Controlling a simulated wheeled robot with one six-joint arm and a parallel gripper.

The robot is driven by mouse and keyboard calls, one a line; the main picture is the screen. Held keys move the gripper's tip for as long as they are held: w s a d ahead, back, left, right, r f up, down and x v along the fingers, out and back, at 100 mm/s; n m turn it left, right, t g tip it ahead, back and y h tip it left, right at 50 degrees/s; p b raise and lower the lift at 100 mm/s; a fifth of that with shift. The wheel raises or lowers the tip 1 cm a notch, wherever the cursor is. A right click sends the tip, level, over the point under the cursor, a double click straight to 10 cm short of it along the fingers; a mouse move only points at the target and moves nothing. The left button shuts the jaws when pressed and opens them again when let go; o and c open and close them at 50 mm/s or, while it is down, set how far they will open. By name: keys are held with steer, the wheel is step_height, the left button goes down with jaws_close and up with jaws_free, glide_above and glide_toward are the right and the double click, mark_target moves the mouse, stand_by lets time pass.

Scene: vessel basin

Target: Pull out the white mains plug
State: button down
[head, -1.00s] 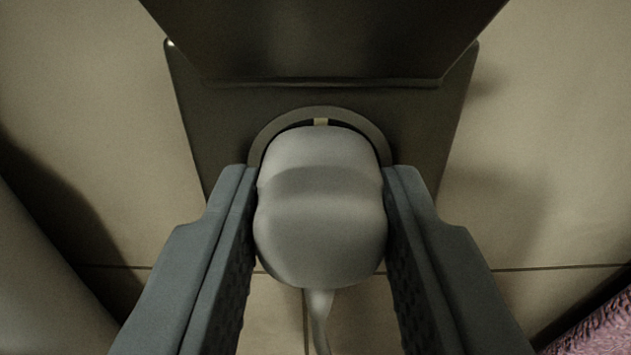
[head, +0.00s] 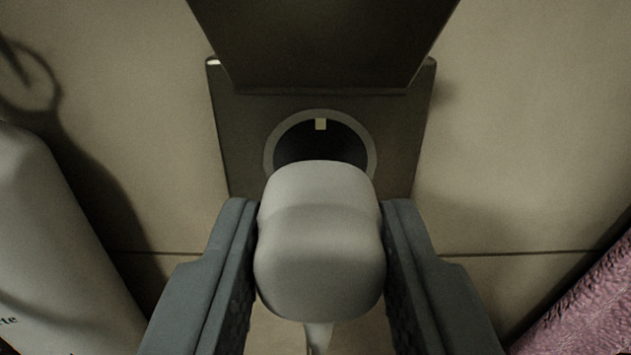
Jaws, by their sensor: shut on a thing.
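The white mains plug (head: 320,240) is between the two fingers of my gripper (head: 320,245), which is shut on it at both sides. Its cable (head: 318,335) hangs down from its lower end. The wall socket (head: 320,145) is a dark round recess with a grey ring and a pale contact at the top. The plug stands in front of the socket's lower part and hides it. The upper recess shows open, and the plug looks clear of the socket. The plug's pins are hidden.
A dark socket plate (head: 240,130) with a raised flap (head: 325,40) sits on the beige tiled wall (head: 520,130). A pale bottle (head: 55,250) stands at the left. A pink textured cloth (head: 590,300) is at the lower right.

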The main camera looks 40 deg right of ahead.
mark_target(321, 294)
steer(key=shift+v, duration=1.5)
steer(key=shift+a, duration=0.15)
